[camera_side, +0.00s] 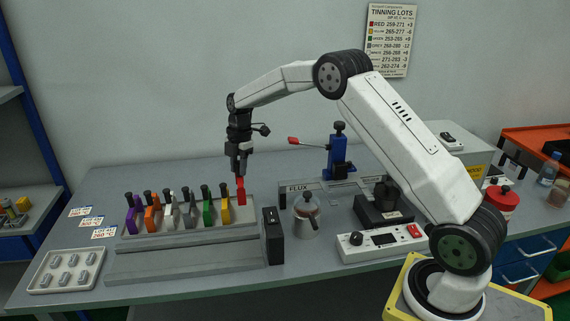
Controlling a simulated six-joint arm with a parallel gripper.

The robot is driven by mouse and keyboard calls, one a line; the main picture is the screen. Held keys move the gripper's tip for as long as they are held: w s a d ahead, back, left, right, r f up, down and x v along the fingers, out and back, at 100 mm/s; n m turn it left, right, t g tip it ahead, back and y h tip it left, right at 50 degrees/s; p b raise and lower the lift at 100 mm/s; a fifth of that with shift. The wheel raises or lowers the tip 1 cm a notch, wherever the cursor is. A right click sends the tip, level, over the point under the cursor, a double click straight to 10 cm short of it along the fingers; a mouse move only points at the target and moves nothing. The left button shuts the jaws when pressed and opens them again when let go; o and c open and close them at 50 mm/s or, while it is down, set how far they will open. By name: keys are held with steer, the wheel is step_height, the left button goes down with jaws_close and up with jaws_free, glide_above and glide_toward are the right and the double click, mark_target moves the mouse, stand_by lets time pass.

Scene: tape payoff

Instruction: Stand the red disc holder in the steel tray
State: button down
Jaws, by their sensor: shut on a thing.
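My gripper (240,176) points down and is shut on the red disc holder (241,192). The red holder hangs upright at the right end of a long grey tray (190,238), right of the yellow holder (226,210). Its lower end overlaps the tray's right end in the picture; I cannot tell whether it touches the tray. Purple (132,219), orange (149,218), white, grey and green (208,211) holders stand in a row in the same tray, each with a dark knob on top.
A black box (273,236) stands close to the tray's right end, with a lidded metal pot (306,217) beyond it. A grey step (185,262) runs along the tray's front. A pale tray of small metal pieces (65,271) lies front left. A blue press (340,158) stands behind.

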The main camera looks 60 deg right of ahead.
steer(key=shift+w+d+f, duration=0.65)
steer(key=shift+d+f, duration=0.05)
steer(key=shift+d, duration=0.25)
steer(key=shift+f, duration=0.15)
steer(key=shift+f, duration=2.9)
steer(key=shift+f, duration=0.45)
jaws_free()
steer(key=shift+r, duration=0.15)
steer(key=shift+r, duration=3.35)
